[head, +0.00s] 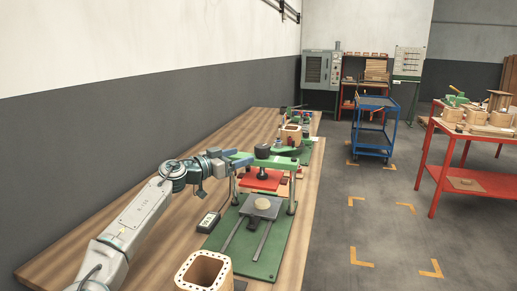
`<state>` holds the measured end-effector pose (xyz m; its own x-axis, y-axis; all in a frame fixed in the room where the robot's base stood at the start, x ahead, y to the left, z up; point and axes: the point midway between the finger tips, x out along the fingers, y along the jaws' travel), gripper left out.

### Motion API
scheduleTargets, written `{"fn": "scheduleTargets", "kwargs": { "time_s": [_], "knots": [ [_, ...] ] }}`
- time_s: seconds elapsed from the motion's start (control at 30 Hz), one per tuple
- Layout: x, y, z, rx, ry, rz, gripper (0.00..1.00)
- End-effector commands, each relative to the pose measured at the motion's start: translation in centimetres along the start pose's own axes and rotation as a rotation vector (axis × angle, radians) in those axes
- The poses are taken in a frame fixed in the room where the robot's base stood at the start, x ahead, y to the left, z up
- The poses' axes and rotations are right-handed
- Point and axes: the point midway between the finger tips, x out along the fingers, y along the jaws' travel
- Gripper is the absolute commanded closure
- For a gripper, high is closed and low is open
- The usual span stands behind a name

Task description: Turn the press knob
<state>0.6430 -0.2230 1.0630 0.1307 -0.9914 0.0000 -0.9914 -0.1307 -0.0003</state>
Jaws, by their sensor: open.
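The press has a green frame standing on a green base plate (268,250) on the wooden bench. A black round knob (263,151) sits on top of its crossbar.
A small meter (208,222) lies on the bench left of the press. A wooden coil block (205,272) stands in front. Another block (291,134) and green tooling stand behind. The wall runs along the left. A blue cart (374,126) and red table (470,134) stand right, beyond open floor.

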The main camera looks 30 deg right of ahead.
Motion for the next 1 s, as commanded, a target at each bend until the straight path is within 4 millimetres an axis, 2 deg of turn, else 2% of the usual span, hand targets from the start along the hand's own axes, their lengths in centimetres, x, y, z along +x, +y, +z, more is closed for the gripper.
{"fn": "scheduleTargets", "kwargs": {
  "time_s": [0.03,0.1,0.4,0.6,0.9,0.93,1.0],
  "knots": [
    [1.4,0.1,-0.1,0.001,0.000,0.005,0.32],
    [3.0,0.1,-0.1,0.000,0.000,0.005,0.32],
    [8.0,-0.2,-0.1,0.001,0.000,-0.004,0.32],
    [9.4,-0.2,-0.1,0.000,0.001,-0.006,0.32],
    [9.6,-0.2,0.0,0.000,0.001,-0.006,0.32],
    [9.6,-0.2,0.0,0.000,0.001,-0.006,0.37],
    [9.6,-0.2,0.0,0.000,0.001,-0.006,0.57]
  ]
}}
